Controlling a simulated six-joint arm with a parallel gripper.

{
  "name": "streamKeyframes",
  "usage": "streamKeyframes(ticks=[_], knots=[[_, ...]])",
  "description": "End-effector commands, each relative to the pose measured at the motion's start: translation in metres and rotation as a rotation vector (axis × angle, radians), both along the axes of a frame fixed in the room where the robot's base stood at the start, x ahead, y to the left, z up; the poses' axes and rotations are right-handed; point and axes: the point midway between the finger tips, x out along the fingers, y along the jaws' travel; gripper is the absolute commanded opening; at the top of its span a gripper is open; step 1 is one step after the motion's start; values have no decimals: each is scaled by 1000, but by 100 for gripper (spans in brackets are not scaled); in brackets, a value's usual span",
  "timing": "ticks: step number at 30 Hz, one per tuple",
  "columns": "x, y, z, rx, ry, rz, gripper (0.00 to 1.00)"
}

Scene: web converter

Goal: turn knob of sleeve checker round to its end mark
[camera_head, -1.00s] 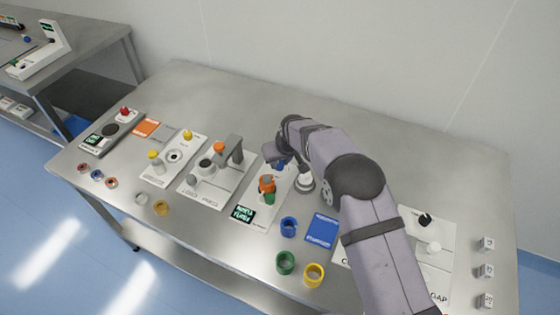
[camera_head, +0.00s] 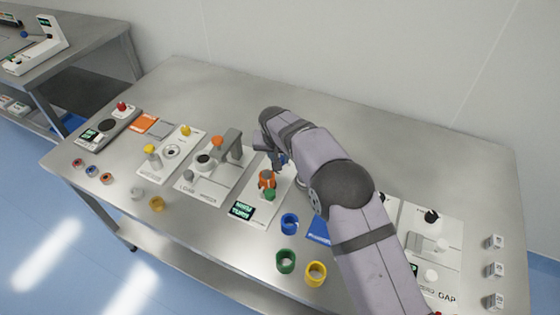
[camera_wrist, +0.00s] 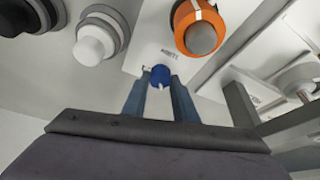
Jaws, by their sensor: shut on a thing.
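The sleeve checker is a pale plate (camera_head: 257,192) with a dark display (camera_head: 242,210) at its front; its green lettering is too small to read surely. A small blue knob (camera_wrist: 160,75) with a white line shows in the wrist view, and a bit of blue shows in the head view (camera_head: 283,158). My gripper (camera_wrist: 160,88) is shut on this knob, one finger on each side. The white line points toward my gripper's palm. Small lettering is printed on the plate beyond the knob. An orange part with a grey top (camera_wrist: 201,36) stands close by, at the right.
In the head view the orange part (camera_head: 267,179) has a green part (camera_head: 270,194) in front. A press station (camera_head: 215,175) stands to the left. Blue (camera_head: 290,223), green (camera_head: 286,260) and yellow (camera_head: 316,272) rings lie at the front. A white-topped post (camera_wrist: 95,42) stands left of my gripper in the wrist view.

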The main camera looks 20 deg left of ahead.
Motion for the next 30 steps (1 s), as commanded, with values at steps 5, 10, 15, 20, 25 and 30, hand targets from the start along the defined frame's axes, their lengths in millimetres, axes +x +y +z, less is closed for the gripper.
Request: streamKeyframes(ticks=[5, 10, 15, 20, 25, 30], knots=[[0, 2, -3, 0, -2, -164, 3], [0, 3, -1, 0, -1, -295, 3], [0, 3, 0, 0, 1, -382, 3], [0, 4, 0, 2, 0, -435, 3], [0, 4, 0, 2, 1, -464, 3], [-1, 3, 0, 1, 2, -471, 3]])
